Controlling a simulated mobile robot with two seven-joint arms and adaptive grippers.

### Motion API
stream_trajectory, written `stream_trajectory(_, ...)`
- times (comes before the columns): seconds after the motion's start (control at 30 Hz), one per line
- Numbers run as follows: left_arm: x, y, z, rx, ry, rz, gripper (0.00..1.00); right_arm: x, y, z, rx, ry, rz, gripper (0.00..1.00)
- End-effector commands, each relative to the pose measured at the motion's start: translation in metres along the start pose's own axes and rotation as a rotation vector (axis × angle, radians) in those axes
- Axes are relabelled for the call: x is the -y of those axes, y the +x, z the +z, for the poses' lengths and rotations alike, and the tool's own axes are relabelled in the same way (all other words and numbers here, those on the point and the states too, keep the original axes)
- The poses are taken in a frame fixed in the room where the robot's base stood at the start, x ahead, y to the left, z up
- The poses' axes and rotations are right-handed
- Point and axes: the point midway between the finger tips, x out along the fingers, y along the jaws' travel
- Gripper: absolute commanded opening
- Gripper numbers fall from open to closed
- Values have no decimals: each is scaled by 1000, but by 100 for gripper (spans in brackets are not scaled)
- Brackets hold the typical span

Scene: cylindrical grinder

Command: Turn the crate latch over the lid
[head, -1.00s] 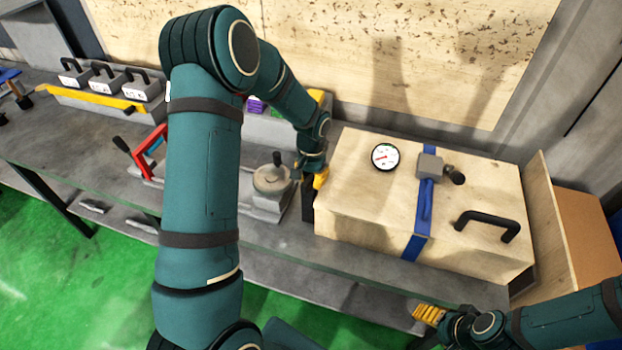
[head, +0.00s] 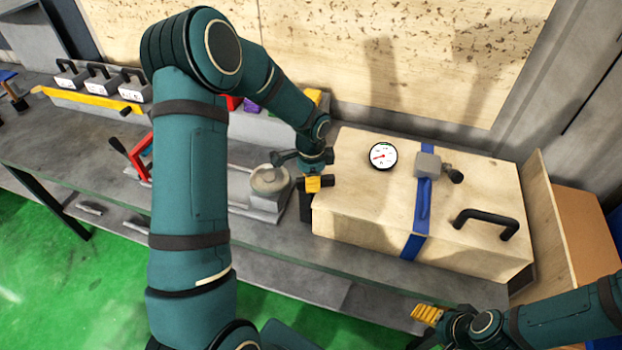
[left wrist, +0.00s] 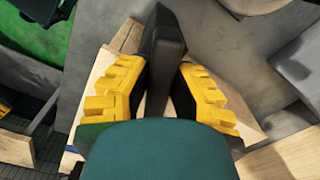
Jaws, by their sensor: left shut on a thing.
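The wooden crate (head: 345,225) stands on the bench at right, its pale lid (head: 400,190) down. The dark crate latch (head: 328,181) is at the crate's left end, above a dark upright part (head: 306,206). Its bar lies crosswise, with its right end at the lid's left edge. My left gripper (head: 314,184) is shut on the latch. In the left wrist view the dark latch bar (left wrist: 168,55) runs between the yellow fingers; the fingers hide part of it. My right gripper (head: 427,314) is in front of the crate, apart from it; its opening is unclear.
A grey fixture with a round top (head: 270,180) stands close left of my left gripper. A wooden panel (head: 550,220) stands at right.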

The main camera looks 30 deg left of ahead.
Motion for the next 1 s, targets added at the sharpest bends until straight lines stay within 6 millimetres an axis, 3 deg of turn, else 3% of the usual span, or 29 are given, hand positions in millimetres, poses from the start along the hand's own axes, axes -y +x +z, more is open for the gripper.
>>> stream_trajectory(0.3, -4, 3, 1, 4, 95, 8, 0, 0, -1, 0, 0, 0, 0, 67)
stream_trajectory(0.77, -4, 3, 1, 4, 106, 9, 0, 0, -1, 0, 0, 0, 0, 67)
stream_trajectory(0.8, -4, 3, 1, 4, 106, 9, 30, 0, -1, 0, 0, 0, 0, 67)
stream_trajectory(0.87, -4, 3, 1, 4, 106, 8, 52, 0, -1, 0, 0, 0, 0, 67)
stream_trajectory(1.0, -3, 2, 1, 2, 106, 5, 53, 0, -1, 0, 0, 0, 0, 67)
